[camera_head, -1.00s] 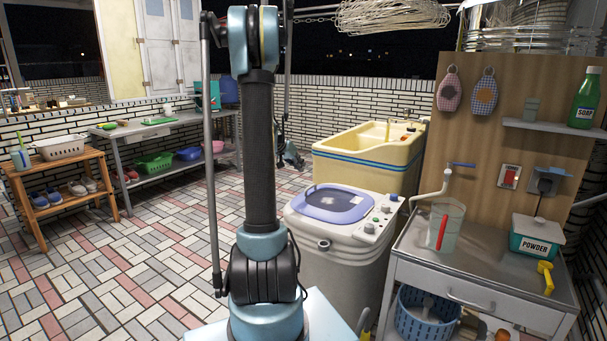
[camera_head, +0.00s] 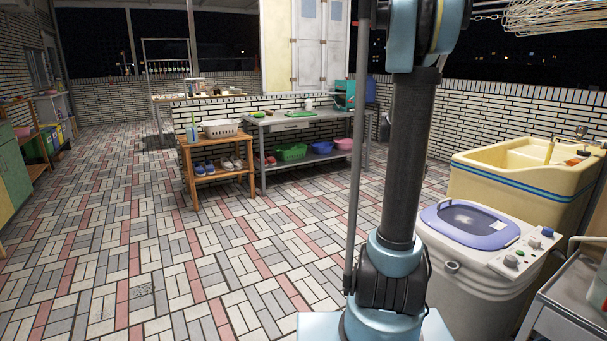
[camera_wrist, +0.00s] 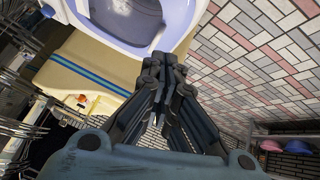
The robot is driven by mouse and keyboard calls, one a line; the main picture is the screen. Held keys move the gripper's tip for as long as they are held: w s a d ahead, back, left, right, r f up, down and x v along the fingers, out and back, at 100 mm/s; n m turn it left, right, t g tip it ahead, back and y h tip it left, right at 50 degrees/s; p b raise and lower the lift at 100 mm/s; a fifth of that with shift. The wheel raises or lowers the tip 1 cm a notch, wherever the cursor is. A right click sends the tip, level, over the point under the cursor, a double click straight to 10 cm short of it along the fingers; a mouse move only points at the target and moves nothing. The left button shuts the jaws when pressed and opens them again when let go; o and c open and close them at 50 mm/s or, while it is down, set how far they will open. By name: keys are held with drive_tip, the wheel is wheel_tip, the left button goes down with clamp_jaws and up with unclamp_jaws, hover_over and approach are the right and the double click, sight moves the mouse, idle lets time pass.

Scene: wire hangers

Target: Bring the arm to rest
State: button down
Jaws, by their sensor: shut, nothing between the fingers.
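My gripper (camera_wrist: 163,68) shows in the wrist view with its dark fingers together and nothing between them. It is in the air, with the washing machine's purple-rimmed top (camera_wrist: 185,22) behind its fingertips in the picture. In the head view my arm stands upright right of centre, and its upper end and the gripper are out of frame. Wire hangers (camera_head: 553,14) hang in a bundle at the top right, partly cut off.
The washing machine (camera_head: 478,285) and yellow sink (camera_head: 500,190) stand right of my arm. A metal cart (camera_head: 575,300) is at the right edge. A wooden shoe rack (camera_head: 188,165) and grey table (camera_head: 330,123) stand ahead. Tiled floor at left is clear.

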drive_tip(key=s+a+f+n+y, duration=0.2)
drive_tip(key=s+a+f+n, duration=0.1)
drive_tip(key=s+a, duration=0.6)
drive_tip(key=s+a+f+n+y, duration=0.2)
drive_tip(key=s+a+f+n, duration=0.1)
drive_tip(key=s+a, duration=0.6)
drive_tip(key=s+a+f+n+y, duration=0.3)
drive_tip(key=s+a, duration=0.5)
drive_tip(key=s, duration=0.6)
drive_tip(key=shift+s+a+f+g, duration=0.15)
drive_tip(key=shift+a+f+g, duration=0.2)
drive_tip(key=shift+f, duration=0.5)
drive_tip(key=shift+a, duration=0.1)
